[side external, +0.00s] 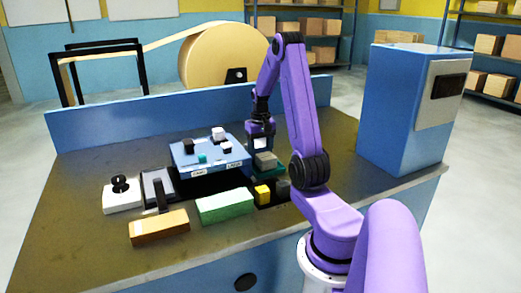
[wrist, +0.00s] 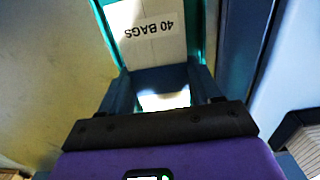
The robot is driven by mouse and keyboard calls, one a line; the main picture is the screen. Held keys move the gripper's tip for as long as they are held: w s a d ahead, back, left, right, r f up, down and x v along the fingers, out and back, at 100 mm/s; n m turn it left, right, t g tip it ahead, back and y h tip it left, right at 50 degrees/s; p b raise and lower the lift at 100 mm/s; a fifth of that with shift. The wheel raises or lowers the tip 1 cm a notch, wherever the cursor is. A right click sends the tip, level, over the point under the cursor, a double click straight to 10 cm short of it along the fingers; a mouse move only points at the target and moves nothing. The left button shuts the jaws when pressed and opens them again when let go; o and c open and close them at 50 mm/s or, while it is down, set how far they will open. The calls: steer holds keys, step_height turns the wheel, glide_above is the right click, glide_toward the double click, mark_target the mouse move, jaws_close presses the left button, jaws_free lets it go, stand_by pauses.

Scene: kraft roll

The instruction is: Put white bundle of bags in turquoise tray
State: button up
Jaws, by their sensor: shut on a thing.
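My gripper (side external: 261,138) points down at the back middle of the bench, above the turquoise tray (side external: 283,173). It is shut on a white thing (side external: 261,144), seemingly the white bundle of bags, mostly hidden by the fingers. In the wrist view, a bright white patch (wrist: 163,99) shows between the fingertips (wrist: 160,85). A pale greyish bundle (side external: 265,160) marked "40 BAGS" lies in the tray under my gripper; it also shows in the wrist view (wrist: 145,30), between the turquoise tray walls (wrist: 210,35). The gap between held thing and tray is hard to judge.
A blue panel box (side external: 208,158) with small knobs stands just left of the tray. A green block (side external: 226,206), a yellow cube (side external: 262,194) and a brown block (side external: 159,228) lie in front. A tall blue cabinet (side external: 390,110) stands at right.

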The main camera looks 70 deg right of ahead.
steer(key=shift+f, duration=0.55)
stand_by(0.5)
steer(key=o, duration=1.2)
step_height(320, 180, up, 17)
steer(key=shift+a+r, duration=0.1)
steer(key=shift+r, duration=0.1)
